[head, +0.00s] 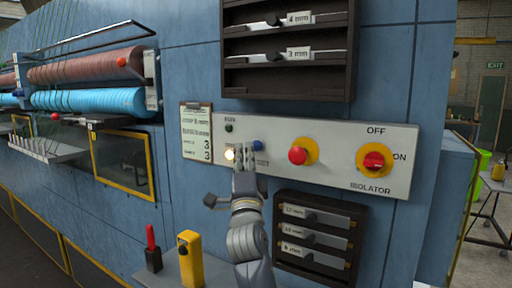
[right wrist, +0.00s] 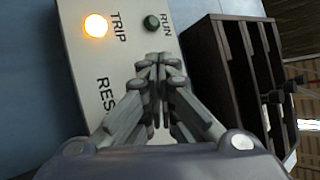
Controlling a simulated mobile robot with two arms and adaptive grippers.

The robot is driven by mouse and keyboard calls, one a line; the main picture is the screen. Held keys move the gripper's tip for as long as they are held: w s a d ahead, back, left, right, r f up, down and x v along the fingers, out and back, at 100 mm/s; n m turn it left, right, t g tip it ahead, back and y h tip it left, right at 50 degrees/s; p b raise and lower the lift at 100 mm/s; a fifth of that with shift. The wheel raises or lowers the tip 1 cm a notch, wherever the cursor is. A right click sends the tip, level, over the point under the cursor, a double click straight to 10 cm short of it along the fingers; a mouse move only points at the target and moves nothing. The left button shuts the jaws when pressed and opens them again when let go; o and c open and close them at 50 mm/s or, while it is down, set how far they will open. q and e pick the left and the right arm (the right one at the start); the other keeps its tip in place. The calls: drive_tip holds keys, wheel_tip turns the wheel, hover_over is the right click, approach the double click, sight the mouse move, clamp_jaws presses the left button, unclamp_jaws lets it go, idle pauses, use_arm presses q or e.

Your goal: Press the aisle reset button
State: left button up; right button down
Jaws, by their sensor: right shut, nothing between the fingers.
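A pale control panel (head: 341,142) is on the blue machine wall. A blue button (head: 258,145) sits on its left part, just right of my fingertips. My right gripper (head: 246,153) is shut and empty in front of the panel, beside the button; I cannot tell whether it touches. In the right wrist view the shut fingers (right wrist: 160,62) point at the panel (right wrist: 80,60), below the RUN lamp (right wrist: 152,22) and lit orange TRIP lamp (right wrist: 96,25). The label "RES" is partly cut off by the gripper; the button is hidden there. My left gripper is not in view.
A red button (head: 297,155) on yellow and a red isolator switch (head: 374,160) are right of the blue button. Dark racks stand above (head: 289,80) and below (head: 300,199) the panel. A clipboard (head: 196,132) hangs left. A yellow block (head: 190,258) stands on a shelf below.

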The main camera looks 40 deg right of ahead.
drive_tip(key=shift+d, duration=0.15)
drive_tip(key=shift+w+d, duration=0.15)
drive_tip(key=shift+d, duration=0.1)
drive_tip(key=shift+w+d+b, duration=0.2)
drive_tip(key=shift+d+b, duration=0.15)
drive_tip(key=shift+d, duration=0.15)
idle(0.8)
drive_tip(key=shift+a, duration=0.1)
drive_tip(key=shift+s+a+b, duration=0.3)
drive_tip(key=shift+s+a, duration=0.1)
drive_tip(key=shift+a, duration=0.35)
